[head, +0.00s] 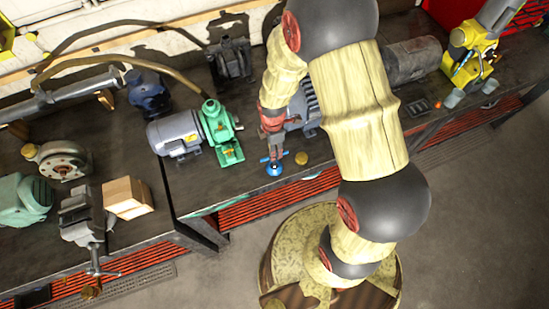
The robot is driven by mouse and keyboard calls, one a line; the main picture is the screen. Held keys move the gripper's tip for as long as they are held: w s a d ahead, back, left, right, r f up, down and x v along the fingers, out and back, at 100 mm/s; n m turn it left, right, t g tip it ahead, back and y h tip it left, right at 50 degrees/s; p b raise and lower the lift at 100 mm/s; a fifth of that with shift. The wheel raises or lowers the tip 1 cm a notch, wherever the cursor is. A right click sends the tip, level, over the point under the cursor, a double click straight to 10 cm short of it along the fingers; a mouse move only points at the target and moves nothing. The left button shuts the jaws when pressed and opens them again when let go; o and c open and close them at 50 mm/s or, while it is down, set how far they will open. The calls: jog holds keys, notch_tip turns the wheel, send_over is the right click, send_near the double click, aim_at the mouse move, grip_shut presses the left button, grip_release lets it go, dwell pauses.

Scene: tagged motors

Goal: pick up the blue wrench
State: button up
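A small bright blue object (274,169), which looks like the blue wrench, is at the front edge of the dark workbench. It has a rounded end toward the front and thin parts reaching back under my gripper. My gripper (274,154) points down right over it, with the fingertips at or very near the blue object. The fingers are small and partly hidden by the wrist, so I cannot tell whether they are open or shut, or whether they touch it.
A round brass-coloured piece (301,158) lies just right of the blue object. A green pump (221,130) with a grey motor (176,133) stands to the left. A grey motor (303,108) is partly behind my arm. A yellow machine (471,50) stands at the right.

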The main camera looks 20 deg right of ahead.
aim_at(274, 162)
jog(key=shift+s+d+f+p, duration=0.15)
jog(key=shift+f+p, duration=0.1)
jog(key=shift+f, duration=1.25)
jog(key=shift+s+f+p, duration=0.1)
jog(key=shift+f+p, duration=0.15)
jog(key=shift+f, duration=1.25)
jog(key=shift+c, duration=0.8)
grip_shut()
